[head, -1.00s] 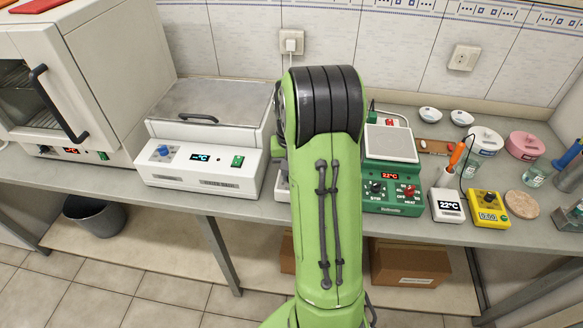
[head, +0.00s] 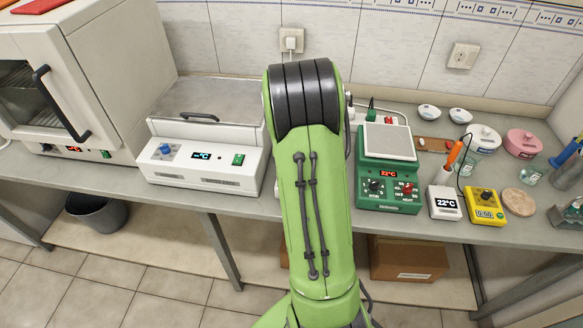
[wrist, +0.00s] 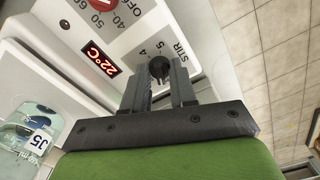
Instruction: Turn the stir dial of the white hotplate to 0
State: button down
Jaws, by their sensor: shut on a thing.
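In the wrist view, the white hotplate (wrist: 140,38) shows its front panel with a lit 22°C display (wrist: 98,58). Its dark stir dial (wrist: 159,67) sits by the word STIR and a few scale numbers. My gripper (wrist: 157,76) is shut on the stir dial, with a finger on each side. The dial's pointer is too small and covered to read. In the head view, my arm hides the white hotplate and my gripper.
A red-centred heat dial (wrist: 99,3) is beside the stir dial. A glass vessel labelled J5 (wrist: 38,135) stands close by in the wrist view. In the head view, a green hotplate (head: 389,172) stands right of my arm, and a white bath (head: 205,165) left.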

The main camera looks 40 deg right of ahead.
jog(key=n, duration=0.5)
jog(key=shift+n, duration=0.3)
jog(key=n, duration=0.5)
jog(key=shift+n, duration=0.4)
jog(key=c, duration=0.9)
grip_release()
notch_tip(320, 180, up, 16)
jog(key=p, duration=0.3)
jog(key=shift+f, duration=0.1)
